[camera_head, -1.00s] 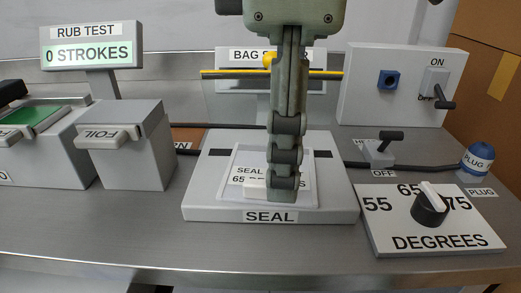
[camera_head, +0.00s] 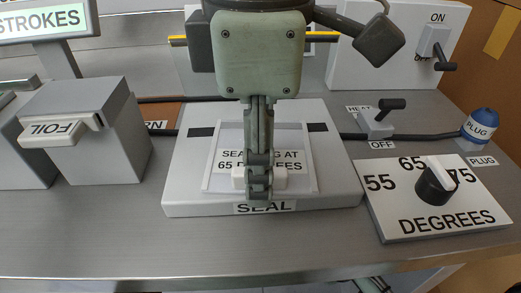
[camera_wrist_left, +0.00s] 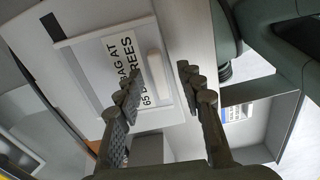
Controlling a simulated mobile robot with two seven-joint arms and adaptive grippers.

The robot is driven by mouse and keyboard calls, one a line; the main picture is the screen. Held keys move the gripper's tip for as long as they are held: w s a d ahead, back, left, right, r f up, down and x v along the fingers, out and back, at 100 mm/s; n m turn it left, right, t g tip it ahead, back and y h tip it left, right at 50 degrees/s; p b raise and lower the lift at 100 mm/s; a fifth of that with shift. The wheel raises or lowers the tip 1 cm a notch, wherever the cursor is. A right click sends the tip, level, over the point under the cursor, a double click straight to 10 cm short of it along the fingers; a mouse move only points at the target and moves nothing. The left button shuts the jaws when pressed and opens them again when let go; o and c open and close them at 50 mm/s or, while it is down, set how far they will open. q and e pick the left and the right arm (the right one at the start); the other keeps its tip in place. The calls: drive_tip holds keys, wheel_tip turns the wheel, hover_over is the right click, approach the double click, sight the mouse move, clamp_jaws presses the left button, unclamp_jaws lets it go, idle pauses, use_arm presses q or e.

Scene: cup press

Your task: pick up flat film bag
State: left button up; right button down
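The flat film bag (camera_head: 304,152) is a pale, thin sheet lying on the grey press block marked SEAL (camera_head: 341,187). A card reading "seal bag at 65 degrees" shows on it, partly hidden by my fingers. A white bar (camera_head: 279,178) lies across its near part. My left gripper (camera_head: 258,193) points down over the bag and bar, its fingers seen edge-on. In the left wrist view the left gripper (camera_wrist_left: 160,80) is open, its fingers apart, with the white bar (camera_wrist_left: 155,68) showing between and beyond them. Contact cannot be told. My right gripper is not in view.
A grey FOIL box (camera_head: 100,150) stands left. A degrees dial plate (camera_head: 390,218), a heat switch (camera_head: 377,122) and a blue plug (camera_head: 480,124) stand right. A yellow-edged bar (camera_head: 178,41) is behind my gripper. The table's front strip is clear.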

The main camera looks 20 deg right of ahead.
use_arm(q)
drive_tip(key=shift+f, duration=0.25)
clamp_jaws()
drive_tip(key=shift+r, duration=0.2)
